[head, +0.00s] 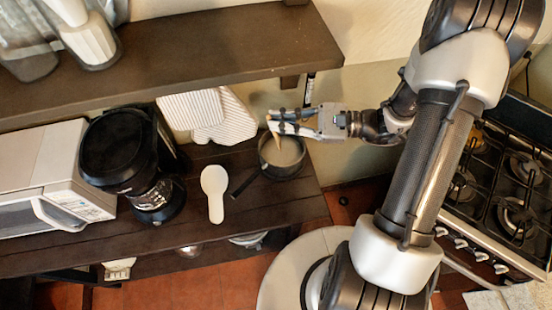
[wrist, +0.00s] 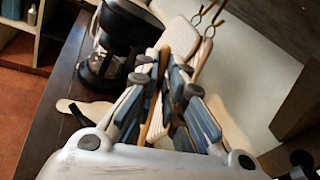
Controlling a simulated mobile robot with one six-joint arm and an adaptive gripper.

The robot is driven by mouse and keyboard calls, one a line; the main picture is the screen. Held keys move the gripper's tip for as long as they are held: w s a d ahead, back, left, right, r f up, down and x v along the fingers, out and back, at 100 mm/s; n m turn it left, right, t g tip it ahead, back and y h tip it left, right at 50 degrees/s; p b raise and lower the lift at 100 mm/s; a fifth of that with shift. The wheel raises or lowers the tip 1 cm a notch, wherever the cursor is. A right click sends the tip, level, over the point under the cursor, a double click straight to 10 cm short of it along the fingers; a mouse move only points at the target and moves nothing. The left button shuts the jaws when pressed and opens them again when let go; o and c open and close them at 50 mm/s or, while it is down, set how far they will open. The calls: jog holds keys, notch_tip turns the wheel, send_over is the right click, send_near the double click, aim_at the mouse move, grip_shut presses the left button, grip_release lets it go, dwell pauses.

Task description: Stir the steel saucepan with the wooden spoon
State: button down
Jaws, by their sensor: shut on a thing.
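The steel saucepan (head: 284,172) sits on the dark wooden counter in the head view, its dark handle pointing down-left. Its inside looks pale. My gripper (head: 272,127) is above the pan's back rim, shut on the wooden spoon (head: 277,140). The spoon slants down into the pan's outline; whether its tip touches the bottom or contents I cannot tell. In the wrist view the spoon (wrist: 154,108) shows as a tan stick between my gripper's fingers (wrist: 165,75). The pan is mostly hidden there behind the gripper.
A white spoon rest (head: 214,190) lies left of the pan. A black coffee maker (head: 125,152) and a white microwave (head: 55,170) stand further left. Striped oven mitts (head: 222,118) hang behind. A wooden shelf (head: 220,45) overhangs the counter. A gas stove (head: 500,180) is at right.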

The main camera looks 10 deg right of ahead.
jog(key=shift+r, duration=0.15)
notch_tip(320, 180, up, 5)
jog(key=p, duration=0.4)
dwell(0.4)
